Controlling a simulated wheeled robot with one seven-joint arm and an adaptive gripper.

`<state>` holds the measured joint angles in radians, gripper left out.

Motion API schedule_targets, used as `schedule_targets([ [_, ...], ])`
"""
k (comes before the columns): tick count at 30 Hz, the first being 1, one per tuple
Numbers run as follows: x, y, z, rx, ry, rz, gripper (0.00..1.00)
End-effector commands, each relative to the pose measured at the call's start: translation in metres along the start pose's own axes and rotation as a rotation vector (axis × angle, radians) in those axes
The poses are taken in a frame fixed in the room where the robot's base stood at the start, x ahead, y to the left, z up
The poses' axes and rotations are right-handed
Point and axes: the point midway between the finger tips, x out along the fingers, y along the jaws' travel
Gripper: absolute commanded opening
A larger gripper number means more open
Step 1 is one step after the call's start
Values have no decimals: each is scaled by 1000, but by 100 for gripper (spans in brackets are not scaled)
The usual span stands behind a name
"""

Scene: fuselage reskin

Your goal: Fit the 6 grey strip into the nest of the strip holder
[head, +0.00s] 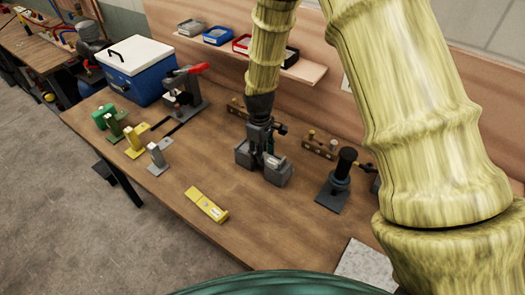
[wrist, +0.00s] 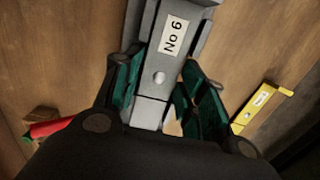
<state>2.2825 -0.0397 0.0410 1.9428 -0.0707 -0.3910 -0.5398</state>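The grey strip (wrist: 160,78), labelled "No 6", runs lengthwise between my gripper's green finger pads in the wrist view. My gripper (wrist: 164,62) has a pad against each side of the strip and looks shut on it. In the head view my gripper (head: 265,150) points down at a grey block-like piece (head: 277,173) on the table, likely the strip holder. A wider grey edge (wrist: 203,38) shows beside the strip in the wrist view. My fingers hide the contact, so I cannot tell whether the strip is seated in the nest.
A yellow strip (head: 206,204) lies on the bench to the left. Several small green, yellow and grey stands (head: 157,160), a red-handled clamp (head: 185,95) and a blue cooler (head: 136,75) stand further left. A dark post fixture (head: 338,183) stands to the right.

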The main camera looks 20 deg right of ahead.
Motion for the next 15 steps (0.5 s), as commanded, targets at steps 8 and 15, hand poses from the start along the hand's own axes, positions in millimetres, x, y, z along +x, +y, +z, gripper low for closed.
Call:
schedule_targets([
  [8, -1, 0, 0, -1, 0, 0, 57],
  [15, -10, 0, 0, -1, 2, 2, 57],
])
